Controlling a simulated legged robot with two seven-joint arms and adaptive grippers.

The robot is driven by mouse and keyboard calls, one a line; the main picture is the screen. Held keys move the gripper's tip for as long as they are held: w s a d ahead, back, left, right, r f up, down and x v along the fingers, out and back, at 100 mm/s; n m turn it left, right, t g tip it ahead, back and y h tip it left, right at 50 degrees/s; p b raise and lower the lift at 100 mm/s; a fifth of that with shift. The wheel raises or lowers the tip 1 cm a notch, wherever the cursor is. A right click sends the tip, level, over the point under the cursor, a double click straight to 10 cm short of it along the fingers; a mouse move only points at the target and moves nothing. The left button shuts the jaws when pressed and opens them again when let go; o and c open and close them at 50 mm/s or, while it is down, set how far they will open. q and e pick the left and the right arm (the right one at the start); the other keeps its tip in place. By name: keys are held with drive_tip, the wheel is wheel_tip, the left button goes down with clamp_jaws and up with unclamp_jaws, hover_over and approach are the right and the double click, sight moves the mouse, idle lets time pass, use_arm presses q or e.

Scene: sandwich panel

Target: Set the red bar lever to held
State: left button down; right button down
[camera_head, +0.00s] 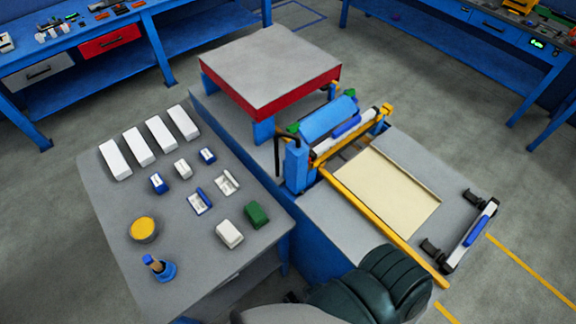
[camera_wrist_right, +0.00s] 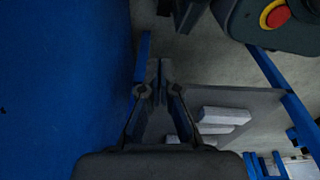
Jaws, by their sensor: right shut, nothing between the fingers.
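I cannot make out a red bar lever in either view. In the head view, a machine carries a blue roller (camera_head: 327,118) and a long yellow bar (camera_head: 375,222) across a grey bed. A bar with a blue and white grip (camera_head: 478,224) sits between black brackets at the bed's right end. My right gripper (camera_wrist_right: 159,78) shows in the right wrist view, its fingers together and empty, beside a large blue surface (camera_wrist_right: 60,80). A dark part of my arm covers the bottom middle of the head view. My left gripper is not in view.
A grey table (camera_head: 180,245) on the left holds white blocks (camera_head: 115,160), small parts, a yellow-topped tub (camera_head: 143,230) and a green block (camera_head: 256,214). A grey platform with a red edge (camera_head: 290,98) stands behind the roller. Blue workbenches line the back; the floor between is clear.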

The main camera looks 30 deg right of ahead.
sight(303, 161)
drive_tip(key=w+d+r+m+t+h, duration=0.1)
drive_tip(key=w+r+m+t+h, duration=0.45)
drive_tip(key=r, duration=1.05)
drive_tip(key=w+d+r+m+t+h+b, duration=0.1)
drive_tip(key=w+r+m+h, duration=0.25)
drive_tip(key=w+r, duration=0.95)
drive_tip(key=w+d+r+m+t+h, duration=0.1)
drive_tip(key=w+r+m+t+h, duration=0.4)
drive_tip(key=r, duration=1.5)
drive_tip(key=w+d+p, duration=0.1)
drive_tip(key=w+d, duration=0.1)
drive_tip(key=d, duration=0.1)
drive_tip(key=w+d+g+p, duration=0.1)
drive_tip(key=w+d+p, duration=0.1)
drive_tip(key=d, duration=0.2)
drive_tip(key=w+d+n+g+p, duration=0.1)
drive_tip(key=w+d, duration=0.1)
drive_tip(key=d, duration=0.2)
drive_tip(key=shift+w+f+g+h+p, duration=0.1)
drive_tip(key=shift+w+g+h+p, duration=0.2)
drive_tip(key=shift+p, duration=0.1)
drive_tip(key=shift+w+d+f, duration=0.1)
drive_tip(key=shift+w+d, duration=0.05)
drive_tip(key=shift+d, duration=0.05)
